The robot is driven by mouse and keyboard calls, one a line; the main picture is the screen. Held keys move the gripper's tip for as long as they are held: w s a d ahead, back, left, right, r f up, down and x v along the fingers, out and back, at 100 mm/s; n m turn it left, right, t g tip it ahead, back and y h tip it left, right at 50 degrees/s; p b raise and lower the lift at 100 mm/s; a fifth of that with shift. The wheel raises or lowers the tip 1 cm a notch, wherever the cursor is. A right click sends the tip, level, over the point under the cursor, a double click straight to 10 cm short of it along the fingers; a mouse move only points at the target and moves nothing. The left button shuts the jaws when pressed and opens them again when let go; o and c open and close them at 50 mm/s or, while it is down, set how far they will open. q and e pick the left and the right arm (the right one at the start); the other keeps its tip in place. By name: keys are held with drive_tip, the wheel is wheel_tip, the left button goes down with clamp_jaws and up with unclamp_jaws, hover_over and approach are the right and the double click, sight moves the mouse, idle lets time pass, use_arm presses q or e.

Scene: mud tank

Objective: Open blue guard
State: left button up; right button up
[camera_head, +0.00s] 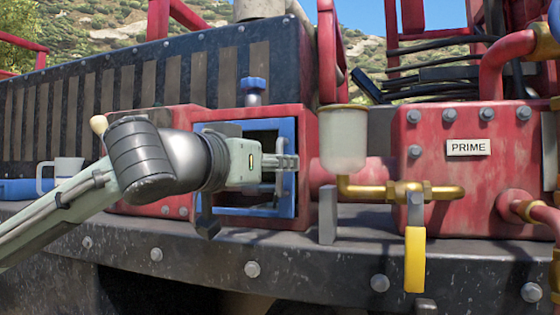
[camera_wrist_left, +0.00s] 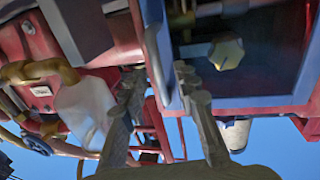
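The blue guard (camera_head: 232,211) is a square blue frame with a dark, see-through-looking middle, set on the red housing at centre. My left gripper (camera_head: 287,162) reaches across it from the left, its fingers in front of the guard's right side. In the left wrist view the two fingers of my left gripper (camera_wrist_left: 160,88) are apart, with the guard's blue edge (camera_wrist_left: 153,45) showing between and beyond them. I cannot tell whether they touch it. A yellow knob (camera_wrist_left: 226,52) shows behind the guard. My right gripper is in neither view.
A pale cup-shaped bowl (camera_head: 343,140) over a brass pipe (camera_head: 365,190) stands just right of the guard. A blue knob (camera_head: 253,84) rises above the guard. A mug (camera_head: 68,168) sits at left.

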use_arm(q)
drive_tip(key=shift+w+d, duration=0.35)
drive_tip(key=shift+w, duration=0.3)
clamp_jaws()
